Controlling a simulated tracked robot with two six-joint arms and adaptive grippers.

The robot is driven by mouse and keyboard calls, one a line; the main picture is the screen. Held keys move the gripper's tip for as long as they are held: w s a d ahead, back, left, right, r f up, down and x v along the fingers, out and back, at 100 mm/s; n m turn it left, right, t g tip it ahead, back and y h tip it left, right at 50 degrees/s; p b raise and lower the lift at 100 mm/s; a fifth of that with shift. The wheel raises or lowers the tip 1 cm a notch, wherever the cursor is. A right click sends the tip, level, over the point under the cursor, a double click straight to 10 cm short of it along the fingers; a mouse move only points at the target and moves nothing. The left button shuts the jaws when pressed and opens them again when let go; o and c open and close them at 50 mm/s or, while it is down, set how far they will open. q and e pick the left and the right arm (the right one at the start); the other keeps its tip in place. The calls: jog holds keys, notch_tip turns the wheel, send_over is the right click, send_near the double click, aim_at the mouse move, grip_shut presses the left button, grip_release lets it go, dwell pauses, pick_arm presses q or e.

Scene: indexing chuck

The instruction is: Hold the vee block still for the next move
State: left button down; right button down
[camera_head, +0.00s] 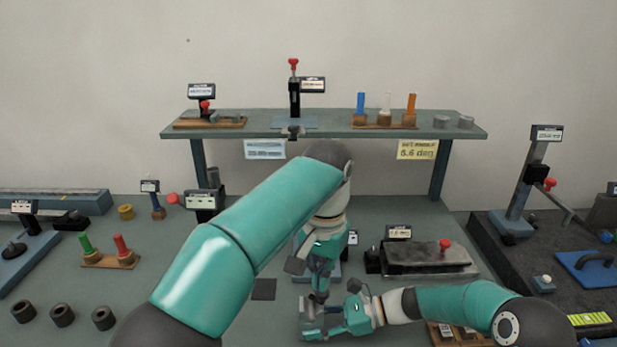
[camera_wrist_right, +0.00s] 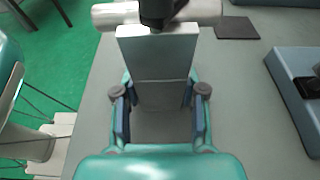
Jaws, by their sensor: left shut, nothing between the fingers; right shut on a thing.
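The vee block (camera_wrist_right: 157,55) is a grey block lying on the bench, between the two fingers of my right gripper (camera_wrist_right: 158,112). A pale round bar (camera_wrist_right: 112,14) lies across its far end in the right wrist view. In the head view the block (camera_head: 312,320) is small and partly hidden by my grippers. My right gripper (camera_head: 338,324) is shut on it from the right. My left gripper (camera_head: 320,294) is shut and empty, pointing down just above the block and bar. A dark tip over the bar shows in the right wrist view; whether it touches is unclear.
A dark square pad (camera_head: 264,289) lies left of the block. A grey plate with a red knob (camera_head: 445,245) stands at the right. Black rings (camera_head: 62,315) sit at the front left. A raised shelf (camera_head: 340,128) spans the back. A wooden tray (camera_head: 455,335) is near my right arm.

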jog(key=c, duration=0.6)
grip_release()
jog(key=shift+d, duration=0.1)
